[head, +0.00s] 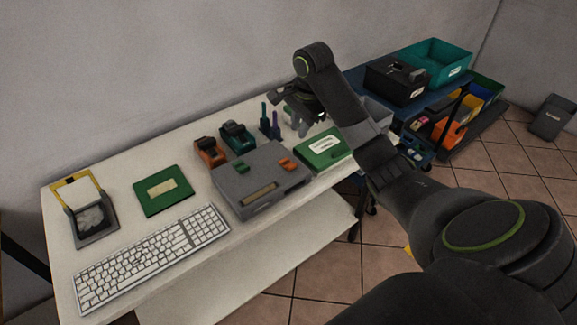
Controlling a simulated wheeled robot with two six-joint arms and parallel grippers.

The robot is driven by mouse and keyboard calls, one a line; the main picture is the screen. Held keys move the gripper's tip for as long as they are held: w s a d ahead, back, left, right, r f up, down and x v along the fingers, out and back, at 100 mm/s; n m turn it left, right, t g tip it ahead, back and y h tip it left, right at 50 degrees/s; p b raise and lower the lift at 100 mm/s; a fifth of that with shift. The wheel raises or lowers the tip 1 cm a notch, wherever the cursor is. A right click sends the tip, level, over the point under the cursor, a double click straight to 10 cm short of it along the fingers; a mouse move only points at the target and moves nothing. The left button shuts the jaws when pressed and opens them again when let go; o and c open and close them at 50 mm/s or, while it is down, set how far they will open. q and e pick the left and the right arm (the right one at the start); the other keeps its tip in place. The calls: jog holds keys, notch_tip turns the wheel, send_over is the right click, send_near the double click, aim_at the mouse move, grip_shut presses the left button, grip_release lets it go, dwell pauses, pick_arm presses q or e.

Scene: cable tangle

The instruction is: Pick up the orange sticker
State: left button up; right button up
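A small orange piece (288,164), which may be the orange sticker, lies on top of a grey box (262,204) on the white desk. It is too small to tell for sure. My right gripper (306,126) is beyond the box, over the back right part of the desk, apart from the orange piece. It points down, and its fingers are dark and blurred, so I cannot tell whether they are open. My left gripper is not in view.
On the desk (120,195) are a keyboard (155,255), two green books (163,190), an orange dispenser (209,152), a green dispenser (238,138) and a yellow-framed holder (95,228). A cart with bins (437,62) stands at the right.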

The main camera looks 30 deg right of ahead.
notch_tip(320, 180, down, 3)
jog(key=b, duration=0.3)
jog(key=p, duration=0.2)
send_over(290, 166)
jog(key=s, duration=0.2)
jog(key=f, duration=0.8)
jog(key=shift+w+f, duration=0.2)
jog(key=shift+f, duration=0.05)
jog(key=shift+w+f+p, duration=0.15)
jog(key=shift+w+f, duration=0.05)
jog(key=shift+f, duration=0.7)
jog(key=shift+w+f+p, duration=0.15)
jog(key=shift+w+f, duration=0.05)
jog(key=shift+f, duration=0.75)
jog(key=shift+w+f+p, duration=0.15)
jog(key=shift+w+f, duration=0.05)
jog(key=shift+f, duration=0.7)
grip_shut()
